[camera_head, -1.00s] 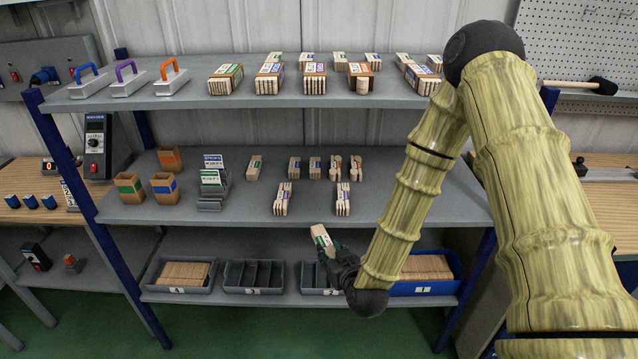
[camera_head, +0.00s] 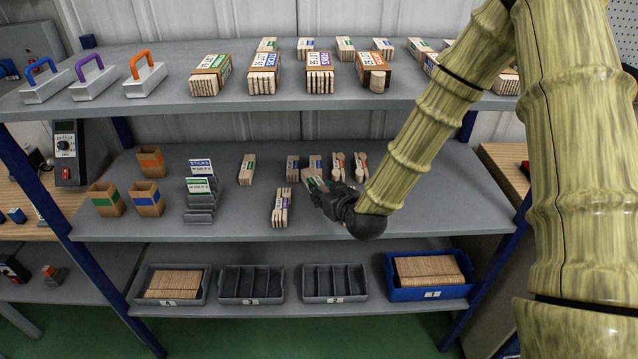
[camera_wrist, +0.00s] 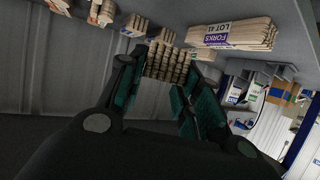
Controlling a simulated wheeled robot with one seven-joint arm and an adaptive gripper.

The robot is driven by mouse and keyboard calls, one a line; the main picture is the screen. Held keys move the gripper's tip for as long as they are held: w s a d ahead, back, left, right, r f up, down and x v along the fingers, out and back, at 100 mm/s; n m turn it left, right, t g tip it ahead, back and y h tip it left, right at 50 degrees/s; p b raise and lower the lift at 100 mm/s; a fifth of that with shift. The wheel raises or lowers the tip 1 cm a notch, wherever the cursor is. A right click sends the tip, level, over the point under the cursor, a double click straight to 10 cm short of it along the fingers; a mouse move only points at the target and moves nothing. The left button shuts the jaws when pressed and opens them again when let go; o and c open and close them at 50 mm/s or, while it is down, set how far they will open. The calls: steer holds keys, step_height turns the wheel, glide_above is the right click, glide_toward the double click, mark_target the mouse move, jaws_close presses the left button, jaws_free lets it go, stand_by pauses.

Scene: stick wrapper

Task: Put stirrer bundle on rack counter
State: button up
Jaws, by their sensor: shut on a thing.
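My gripper (camera_head: 322,192) is shut on a stirrer bundle (camera_head: 316,183), a stack of thin pale wooden sticks with a green and white label. It is over the middle shelf, the rack counter (camera_head: 240,222), near the front half. In the wrist view the stick ends (camera_wrist: 168,63) show between the two fingers. I cannot tell whether the bundle touches the counter. A similar green-labelled bundle (camera_head: 247,170) lies on the counter to the left. A purple-labelled fork bundle (camera_head: 281,208) lies just left of my gripper and shows large in the wrist view (camera_wrist: 236,35).
Blue-labelled bundles (camera_head: 293,168) and orange-labelled spoon bundles (camera_head: 360,165) lie behind my gripper. Card holders (camera_head: 200,187) and open boxes (camera_head: 107,199) stand at the left. The top shelf (camera_head: 160,107) overhangs behind. Free counter lies to the right (camera_head: 440,200).

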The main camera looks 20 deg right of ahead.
mark_target(323, 222)
steer(key=shift+s, duration=0.3)
steer(key=shift+a+f+b, duration=0.1)
steer(key=shift+f+b, duration=0.2)
steer(key=shift+b, duration=0.1)
steer(key=f, duration=0.1)
steer(key=f+b, duration=0.1)
steer(key=shift+w+f, duration=0.3)
steer(key=shift+s+f+b, duration=0.25)
steer(key=shift+f+b, duration=0.35)
steer(key=shift+w+f+b, duration=0.1)
steer(key=shift+f+b, duration=0.5)
steer(key=shift+f, duration=0.4)
steer(key=shift+f+b, duration=0.35)
steer(key=shift+f, duration=0.25)
steer(key=o, duration=1.2)
